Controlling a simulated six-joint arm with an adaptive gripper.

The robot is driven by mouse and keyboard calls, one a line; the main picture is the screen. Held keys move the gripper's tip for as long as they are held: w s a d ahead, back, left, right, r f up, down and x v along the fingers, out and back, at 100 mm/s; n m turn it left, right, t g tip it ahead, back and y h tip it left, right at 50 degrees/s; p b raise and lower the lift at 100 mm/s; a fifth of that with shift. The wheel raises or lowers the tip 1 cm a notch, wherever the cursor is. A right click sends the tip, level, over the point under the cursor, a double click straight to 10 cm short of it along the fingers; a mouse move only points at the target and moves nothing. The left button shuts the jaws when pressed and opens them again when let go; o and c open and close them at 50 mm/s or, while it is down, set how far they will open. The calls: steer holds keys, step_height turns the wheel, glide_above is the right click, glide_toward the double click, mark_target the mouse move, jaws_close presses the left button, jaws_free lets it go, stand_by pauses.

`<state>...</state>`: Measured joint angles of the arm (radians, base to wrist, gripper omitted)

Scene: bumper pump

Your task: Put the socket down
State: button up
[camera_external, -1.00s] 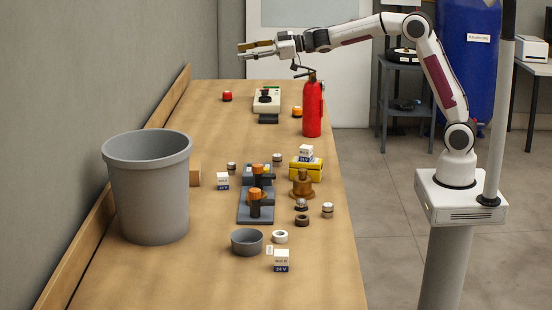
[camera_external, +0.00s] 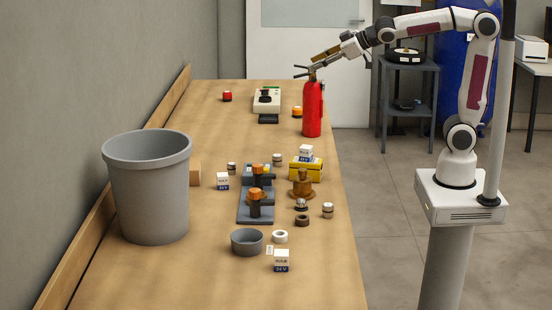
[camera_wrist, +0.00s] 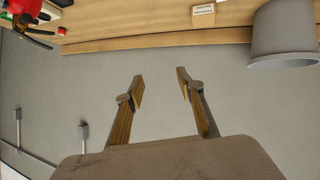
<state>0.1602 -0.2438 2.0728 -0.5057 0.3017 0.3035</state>
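My gripper (camera_external: 312,62) is raised over the far right part of the bench, close to the top of the red fire extinguisher in the picture. In the wrist view its two fingers (camera_wrist: 160,82) are apart, with nothing between them. I cannot tell for certain which part is the socket. Dark bases on the bench carry orange-capped posts, the nearer one (camera_external: 256,196) and a farther one (camera_external: 258,172). A brown-gold stepped piece (camera_external: 302,184) stands to their right. Small light-and-dark cylinders stand nearby, one at the right edge (camera_external: 327,210).
The fire extinguisher (camera_external: 312,108) stands at the bench's right edge. A large grey bin (camera_external: 150,190) stands at left. A grey bowl (camera_external: 247,243), white ring (camera_external: 280,237) and white box (camera_external: 282,260) lie in front. A yellow box (camera_external: 306,170) bears another white box. The near bench is clear.

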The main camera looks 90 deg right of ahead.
steer(key=s+a+f+g+y, duration=0.1)
steer(key=s+a+f, duration=0.3)
steer(key=s, duration=0.5)
steer(key=s+a+f+g+y, duration=0.1)
steer(key=s+a+f+g, duration=0.2)
steer(key=s+f, duration=0.3)
steer(key=s+a+f+g+y, duration=0.1)
steer(key=s+a+f, duration=0.3)
steer(key=s, duration=0.8)
steer(key=shift+a+f+n+g+y, duration=0.3)
steer(key=shift+a+f+g+y, duration=0.15)
steer(key=shift+f, duration=0.25)
steer(key=shift+o, duration=0.8)
